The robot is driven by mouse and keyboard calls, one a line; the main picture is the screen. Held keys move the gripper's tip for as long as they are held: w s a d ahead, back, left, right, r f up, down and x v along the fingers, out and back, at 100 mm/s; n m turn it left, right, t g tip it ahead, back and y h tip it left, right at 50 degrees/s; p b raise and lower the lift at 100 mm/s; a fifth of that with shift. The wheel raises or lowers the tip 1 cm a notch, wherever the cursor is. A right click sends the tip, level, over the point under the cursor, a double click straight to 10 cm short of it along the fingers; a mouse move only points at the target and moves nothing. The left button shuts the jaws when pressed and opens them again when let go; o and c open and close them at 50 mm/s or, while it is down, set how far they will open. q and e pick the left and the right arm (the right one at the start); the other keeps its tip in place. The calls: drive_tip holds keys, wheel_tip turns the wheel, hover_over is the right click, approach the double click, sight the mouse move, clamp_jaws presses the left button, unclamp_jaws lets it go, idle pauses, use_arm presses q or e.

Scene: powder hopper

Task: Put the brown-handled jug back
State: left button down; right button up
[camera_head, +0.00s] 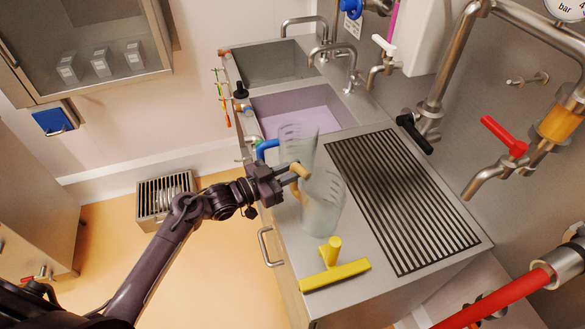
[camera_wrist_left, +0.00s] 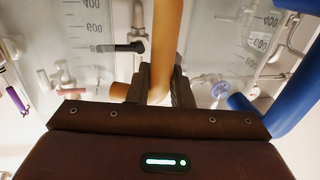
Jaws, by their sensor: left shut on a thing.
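The brown-handled jug (camera_head: 322,207) is clear with grey measuring marks and stands out over the steel counter, left of the slatted drain. My left gripper (camera_head: 284,181) is shut on its brown handle (camera_head: 300,170). In the left wrist view the handle (camera_wrist_left: 166,45) runs up between the fingers (camera_wrist_left: 160,88). I cannot tell whether the jug's base touches the counter. A second clear jug (camera_head: 298,140) with a blue handle (camera_head: 266,148) is just behind it, partly overlapped. The blue handle also shows in the left wrist view (camera_wrist_left: 288,105). My right gripper is not in view.
A yellow squeegee (camera_head: 335,272) lies on the near counter. The black slatted drain (camera_head: 405,200) is to the right. A lilac-looking basin (camera_head: 300,108) and a steel basin (camera_head: 275,62) lie behind. Taps and a red-handled valve (camera_head: 505,135) stick out from the right wall.

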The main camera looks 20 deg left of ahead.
use_arm(q)
drive_tip(key=shift+f, duration=0.2)
drive_tip(key=c, duration=1.3)
unclamp_jaws()
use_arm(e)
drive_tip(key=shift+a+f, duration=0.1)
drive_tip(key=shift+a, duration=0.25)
use_arm(q)
drive_tip(key=shift+r, duration=0.1)
drive_tip(key=shift+s+a, duration=0.1)
drive_tip(key=b+v, duration=0.3)
drive_tip(key=v, duration=0.8)
drive_tip(key=shift+s+a, duration=0.2)
drive_tip(key=shift+s, duration=0.1)
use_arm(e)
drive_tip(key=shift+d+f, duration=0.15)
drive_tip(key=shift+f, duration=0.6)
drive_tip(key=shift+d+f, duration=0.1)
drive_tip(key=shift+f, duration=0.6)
